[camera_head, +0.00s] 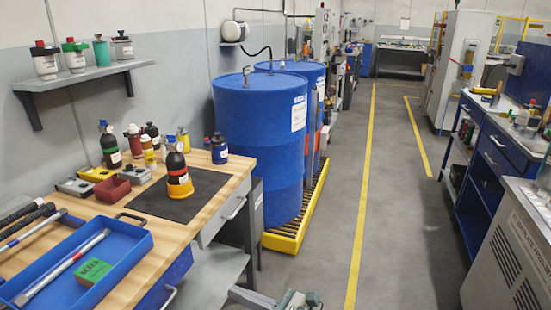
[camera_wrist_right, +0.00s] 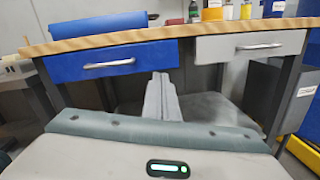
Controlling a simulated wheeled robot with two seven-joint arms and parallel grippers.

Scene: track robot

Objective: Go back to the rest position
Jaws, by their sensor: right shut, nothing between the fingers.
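My right gripper (camera_head: 298,300) shows at the bottom edge of the head view, low beside the front of the wooden workbench (camera_head: 205,200). In the right wrist view, its two grey fingers (camera_wrist_right: 161,97) are together with nothing between them. They point toward the open space under the bench, between a blue drawer (camera_wrist_right: 110,62) and a grey drawer (camera_wrist_right: 255,45). No contact with the bench shows. Most of the right arm is outside the head view. My left gripper is not in view.
The bench holds a blue tray (camera_head: 135,250), a black mat (camera_head: 150,203) and several bottles. Blue drums (camera_head: 255,150) stand on a yellow pallet (camera_head: 285,241) beyond it. A clear floor aisle (camera_head: 390,200) runs ahead, with a blue cabinet (camera_head: 480,200) on the right.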

